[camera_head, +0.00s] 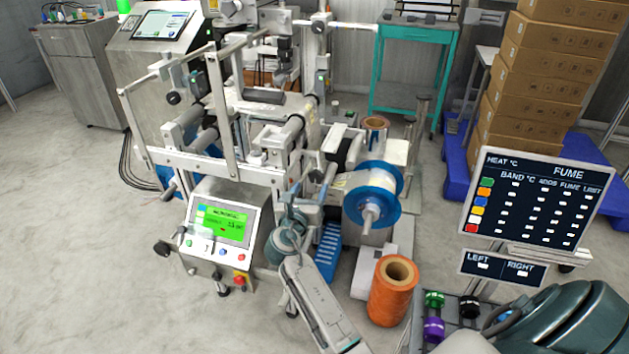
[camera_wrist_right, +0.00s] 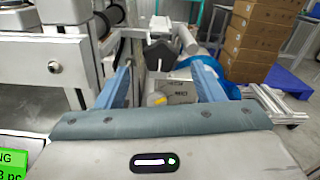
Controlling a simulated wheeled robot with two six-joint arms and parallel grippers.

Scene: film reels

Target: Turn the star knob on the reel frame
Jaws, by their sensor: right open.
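The reel frame (camera_head: 305,117) is a pale metal machine in the middle of the head view. A black star knob (camera_wrist_right: 163,56) shows in the right wrist view, ahead of and between my fingers. In the head view a dark part that looks like the same knob (camera_head: 337,158) sits left of the blue reel (camera_head: 373,195). My right gripper (camera_head: 312,182) is open, its blue fingers pointing at the knob from the near side. In the right wrist view the gripper (camera_wrist_right: 163,72) has clear space between each finger and the knob; contact does not show. My left gripper is out of view.
A control panel with a green screen (camera_head: 223,227) stands left of my right wrist. An orange roll (camera_head: 392,290) stands on the floor to the right. A heat sign (camera_head: 537,208) stands farther right. Stacked cartons (camera_head: 540,75) sit behind. Open floor lies at the left.

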